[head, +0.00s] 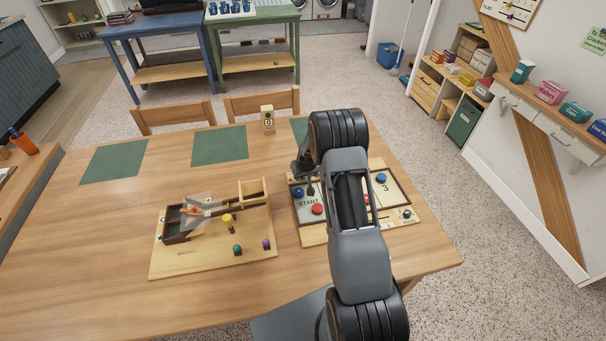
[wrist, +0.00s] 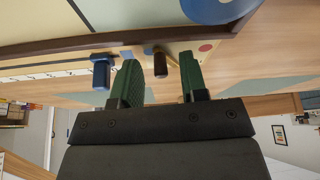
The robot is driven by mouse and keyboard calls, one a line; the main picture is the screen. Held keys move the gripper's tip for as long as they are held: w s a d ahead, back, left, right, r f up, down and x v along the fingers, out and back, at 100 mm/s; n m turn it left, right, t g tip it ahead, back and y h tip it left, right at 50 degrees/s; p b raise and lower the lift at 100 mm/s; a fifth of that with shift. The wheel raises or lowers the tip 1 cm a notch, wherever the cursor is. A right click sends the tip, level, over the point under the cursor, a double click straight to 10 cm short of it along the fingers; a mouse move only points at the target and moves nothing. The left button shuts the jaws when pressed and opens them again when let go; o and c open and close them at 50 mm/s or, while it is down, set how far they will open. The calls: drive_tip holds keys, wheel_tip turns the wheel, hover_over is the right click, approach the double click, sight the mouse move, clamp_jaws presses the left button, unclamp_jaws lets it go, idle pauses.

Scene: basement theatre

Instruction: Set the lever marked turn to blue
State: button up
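In the wrist view, a short dark brown lever tip (wrist: 160,64) projects from the edge of the game board (wrist: 75,57). A blue patch (wrist: 126,52) is left of it and a red dot (wrist: 205,47) right of it. My gripper (wrist: 159,82) is open, its two green fingers on either side of the lever tip with gaps showing. I cannot tell whether either finger touches it. No "turn" marking is readable.
A blue peg (wrist: 101,70) stands close beside the left finger in the wrist view. In the head view, a wooden base (head: 200,262) with a ramp and coloured knobs lies left of the board. The table's left part is mostly clear.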

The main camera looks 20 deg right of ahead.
drive_tip(key=b+v, duration=0.1)
drive_tip(key=v, duration=1.2)
drive_tip(key=shift+r, duration=0.35)
drive_tip(key=shift+s, duration=0.1)
drive_tip(key=s+a+r, duration=0.4)
drive_tip(key=s, duration=0.4)
drive_tip(key=s+a+r, duration=0.4)
drive_tip(key=s, duration=0.4)
drive_tip(key=s+a+r, duration=0.4)
drive_tip(key=s+r, duration=0.1)
drive_tip(key=s, duration=0.3)
drive_tip(key=shift+s+a+n+g, duration=0.2)
drive_tip(key=shift+a+n+g, duration=0.1)
drive_tip(key=shift+g, duration=0.1)
